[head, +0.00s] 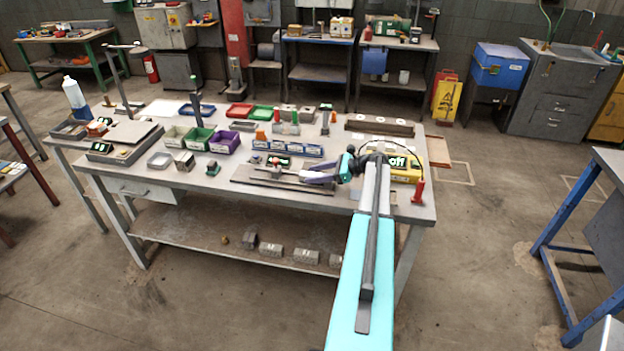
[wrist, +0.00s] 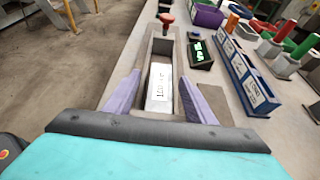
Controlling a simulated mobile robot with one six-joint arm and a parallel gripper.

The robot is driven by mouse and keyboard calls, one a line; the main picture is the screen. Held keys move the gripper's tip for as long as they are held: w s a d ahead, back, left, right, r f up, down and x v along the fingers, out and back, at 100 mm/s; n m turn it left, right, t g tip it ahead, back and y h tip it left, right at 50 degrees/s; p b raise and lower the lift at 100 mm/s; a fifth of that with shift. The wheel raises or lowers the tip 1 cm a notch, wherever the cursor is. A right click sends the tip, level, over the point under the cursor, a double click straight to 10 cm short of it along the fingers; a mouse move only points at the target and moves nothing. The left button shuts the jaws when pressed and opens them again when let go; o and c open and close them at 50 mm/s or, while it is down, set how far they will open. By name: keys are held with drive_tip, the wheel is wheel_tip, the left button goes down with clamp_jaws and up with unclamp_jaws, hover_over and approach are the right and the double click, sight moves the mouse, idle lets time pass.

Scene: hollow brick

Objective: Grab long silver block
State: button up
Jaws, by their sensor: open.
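My gripper (wrist: 160,77) is open, with one purple finger on each side of the block and visible gaps between. I cannot tell whether the fingers reach down to the block's height. In the head view, my gripper (head: 319,177) is over the front of the workbench, at a long low fixture (head: 262,181). The block is hard to make out there.
On the workbench (head: 150,182), a blue rack (wrist: 243,72) and a small device with a green display (wrist: 199,51) stand right of the frame in the wrist view. Coloured bins (head: 224,142) stand farther back. The bench's front edge is close to the frame.

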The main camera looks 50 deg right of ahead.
sight(315, 175)
drive_tip(key=shift+c, duration=0.3)
clamp_jaws()
drive_tip(key=shift+r, duration=0.1)
wheel_tip(315, 175, up, 10)
drive_tip(key=p, duration=0.5)
idle(0.5)
idle(0.5)
